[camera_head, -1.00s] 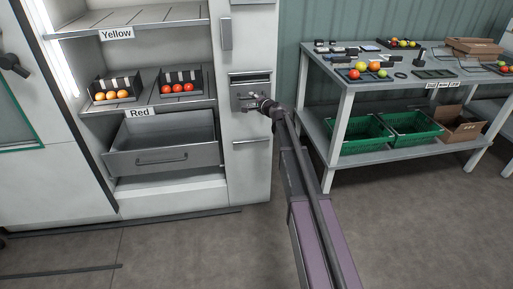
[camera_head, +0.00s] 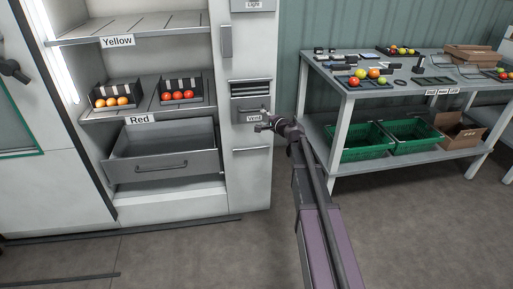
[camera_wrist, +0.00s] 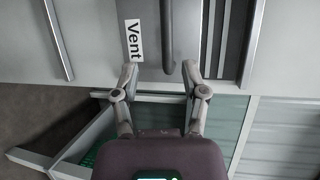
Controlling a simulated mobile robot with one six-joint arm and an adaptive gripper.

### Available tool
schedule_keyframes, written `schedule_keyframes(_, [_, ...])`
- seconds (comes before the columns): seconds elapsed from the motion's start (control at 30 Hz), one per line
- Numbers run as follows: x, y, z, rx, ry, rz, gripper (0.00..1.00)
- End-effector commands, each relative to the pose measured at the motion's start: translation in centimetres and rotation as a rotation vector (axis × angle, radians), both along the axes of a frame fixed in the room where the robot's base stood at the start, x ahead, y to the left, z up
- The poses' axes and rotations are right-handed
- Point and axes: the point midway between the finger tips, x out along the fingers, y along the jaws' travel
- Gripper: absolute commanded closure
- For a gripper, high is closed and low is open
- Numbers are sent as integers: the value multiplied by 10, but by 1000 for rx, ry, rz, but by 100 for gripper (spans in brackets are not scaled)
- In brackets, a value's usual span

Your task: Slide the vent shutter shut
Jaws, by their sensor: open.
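The vent (camera_head: 251,88) is on the narrow white cabinet column, right of the shelves. Its dark slats are uncovered in the upper part. The grey shutter panel (camera_wrist: 150,65) lies below the slats in the head view and carries a "Vent" label (camera_head: 254,118). In the wrist view a bar handle (camera_wrist: 167,35) stands on the panel, and the slats (camera_wrist: 212,40) show to its right. My gripper (camera_head: 260,126) is at the label's lower right. In the wrist view my gripper (camera_wrist: 162,70) is open, with the handle's end between its fingertips; I cannot tell whether they touch.
Shelves with tomato punnets (camera_head: 182,92) and an open drawer (camera_head: 162,155) labelled Red are left of the column. A worktable (camera_head: 405,85) with tomatoes, green crates (camera_head: 362,142) and a cardboard box (camera_head: 458,132) stands right. The floor in front is clear.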

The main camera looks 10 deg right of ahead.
Motion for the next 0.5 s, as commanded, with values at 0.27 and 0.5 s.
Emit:
schedule_keyframes(0.27, [-39, -15, 8, 0, 0, -1, 43])
schedule_keyframes(0.5, [-61, 3, 15, -97, 28, 78, 43])
